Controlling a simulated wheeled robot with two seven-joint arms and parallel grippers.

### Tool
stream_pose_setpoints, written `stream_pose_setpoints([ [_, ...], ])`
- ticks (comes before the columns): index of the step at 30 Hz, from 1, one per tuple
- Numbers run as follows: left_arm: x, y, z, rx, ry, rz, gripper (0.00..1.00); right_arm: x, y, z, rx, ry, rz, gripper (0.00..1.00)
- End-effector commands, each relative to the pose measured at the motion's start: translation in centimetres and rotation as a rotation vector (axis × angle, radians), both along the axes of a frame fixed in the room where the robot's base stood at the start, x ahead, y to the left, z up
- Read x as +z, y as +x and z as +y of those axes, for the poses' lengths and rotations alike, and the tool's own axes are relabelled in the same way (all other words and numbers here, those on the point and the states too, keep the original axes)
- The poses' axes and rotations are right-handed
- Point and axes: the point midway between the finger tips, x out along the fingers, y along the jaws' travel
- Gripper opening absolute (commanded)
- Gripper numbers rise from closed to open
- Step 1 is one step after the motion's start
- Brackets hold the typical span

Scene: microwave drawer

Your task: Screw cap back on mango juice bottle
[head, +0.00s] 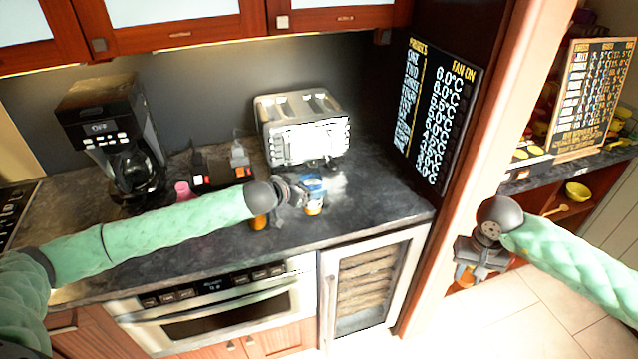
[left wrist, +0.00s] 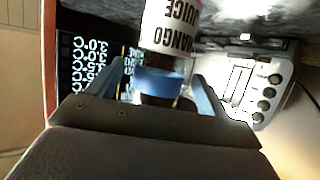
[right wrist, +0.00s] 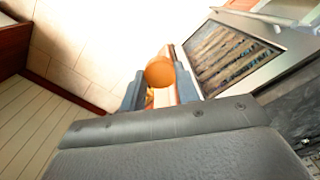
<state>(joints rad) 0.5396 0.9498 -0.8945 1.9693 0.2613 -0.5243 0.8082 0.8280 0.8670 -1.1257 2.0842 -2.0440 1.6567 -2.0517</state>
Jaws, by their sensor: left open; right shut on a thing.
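The mango juice bottle (head: 314,208) stands on the dark counter in front of the toaster, largely hidden by my left gripper. In the left wrist view, its white label (left wrist: 172,22) reads MANGO JUICE upside down, with a blue band (left wrist: 160,82) nearer the camera. My left gripper (head: 310,188) is open, with its fingers on either side of the bottle's blue part. I cannot tell whether they touch it. My right gripper (head: 470,272) is shut on a small round orange thing (right wrist: 159,72), possibly the cap, in front of the counter at the right, away from the bottle.
The toaster (head: 305,140) stands behind the bottle, and the coffee maker (head: 110,140) is further left. A pink cup (head: 182,190) and an orange item (head: 258,222) are near my left arm. A wooden post (head: 480,150) stands between the counter and the right shelves.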

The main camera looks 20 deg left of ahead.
Motion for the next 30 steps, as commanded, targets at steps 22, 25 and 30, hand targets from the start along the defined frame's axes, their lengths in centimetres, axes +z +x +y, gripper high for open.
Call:
stream_pose_setpoints([
  [22,-1.4,3.0,-1.5,0.0,0.0,0.0,0.66,1.4,0.0,0.0,0.0,0.0,0.0,0.19],
  [25,-1.4,2.9,-1.4,0.0,0.0,0.0,0.47,1.4,0.0,0.0,0.0,0.0,0.0,0.19],
  [30,-1.4,2.9,-1.4,0.0,0.0,0.0,0.25,1.4,0.0,0.0,0.0,0.0,0.0,0.19],
])
